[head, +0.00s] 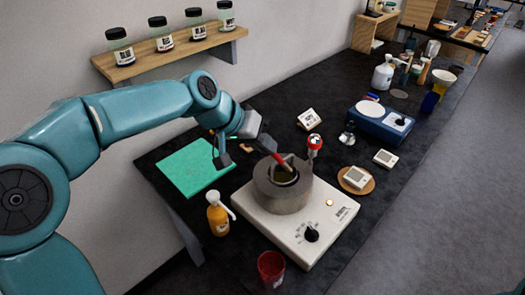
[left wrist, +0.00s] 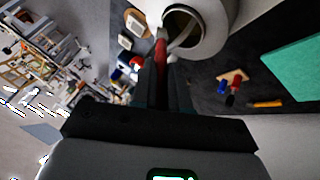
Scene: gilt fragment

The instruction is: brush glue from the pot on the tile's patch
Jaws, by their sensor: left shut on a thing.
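My left gripper (head: 266,146) is shut on a brush with a red handle (head: 280,160). It holds the brush tilted, low end at the mouth of the round grey pot (head: 283,197). In the left wrist view the red handle (left wrist: 161,60) stands between the dark fingers (left wrist: 161,85), and its far end reaches the rim of the pot (left wrist: 207,48). The bristles are hard to make out. The pot stands on a white hotplate (head: 335,207) with a black knob. I cannot pick out the tile or its patch for certain. My right gripper is not in view.
A green mat (head: 190,172) lies left of the pot. An orange bottle (head: 218,218) and a red cup (head: 271,267) stand close to the hotplate. A blue device (head: 380,122) and small white timers (head: 385,158) are to the right. A jar shelf (head: 170,50) hangs behind.

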